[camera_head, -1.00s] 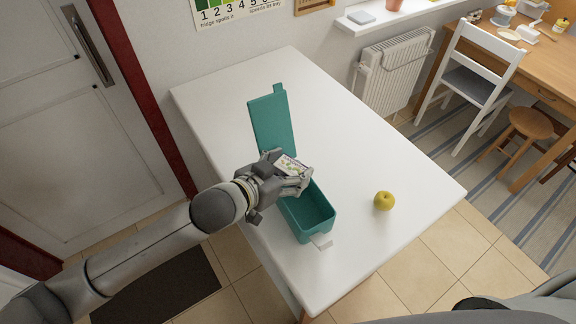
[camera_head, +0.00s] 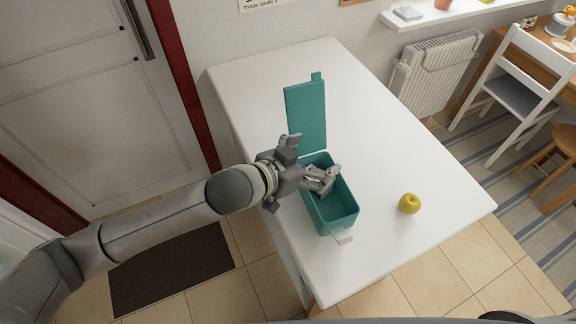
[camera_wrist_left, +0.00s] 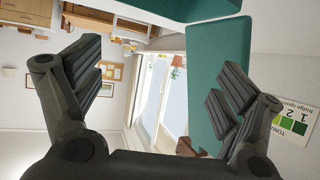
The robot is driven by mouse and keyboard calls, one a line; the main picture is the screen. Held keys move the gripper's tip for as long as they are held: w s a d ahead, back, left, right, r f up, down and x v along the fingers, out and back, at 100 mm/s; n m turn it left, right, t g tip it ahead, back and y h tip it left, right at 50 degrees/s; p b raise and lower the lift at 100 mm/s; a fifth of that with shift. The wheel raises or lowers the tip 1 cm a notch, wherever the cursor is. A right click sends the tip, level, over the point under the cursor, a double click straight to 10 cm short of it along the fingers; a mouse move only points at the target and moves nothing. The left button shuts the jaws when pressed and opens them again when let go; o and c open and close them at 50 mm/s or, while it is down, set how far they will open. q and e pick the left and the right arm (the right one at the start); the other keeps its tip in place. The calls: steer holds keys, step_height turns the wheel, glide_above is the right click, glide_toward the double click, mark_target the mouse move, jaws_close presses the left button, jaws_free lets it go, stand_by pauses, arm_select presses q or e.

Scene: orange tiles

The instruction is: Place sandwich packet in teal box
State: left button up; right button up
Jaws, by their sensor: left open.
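The teal box (camera_head: 345,222) stands on the white table with its lid (camera_head: 305,118) swung open at the far side. My left gripper (camera_head: 326,179) is at the box's opening, with its fingers over the far half. In the left wrist view the left gripper (camera_wrist_left: 168,95) has its fingers spread apart with nothing between them. A teal panel of the box (camera_wrist_left: 215,75) fills the right of that view. The sandwich packet does not show in either current view. The near half of the box's inside shows bare. The part behind the gripper is hidden.
A yellow-green apple (camera_head: 409,203) sits on the white table (camera_head: 400,150), right of the box. A small pale tab (camera_head: 342,237) sticks out at the box's near end. The table is clear behind and to the right. A white chair (camera_head: 510,95) stands beyond.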

arm_select(q)
steer(key=b+v, duration=0.1)
steer(key=v, duration=0.9)
steer(key=shift+f, duration=0.1)
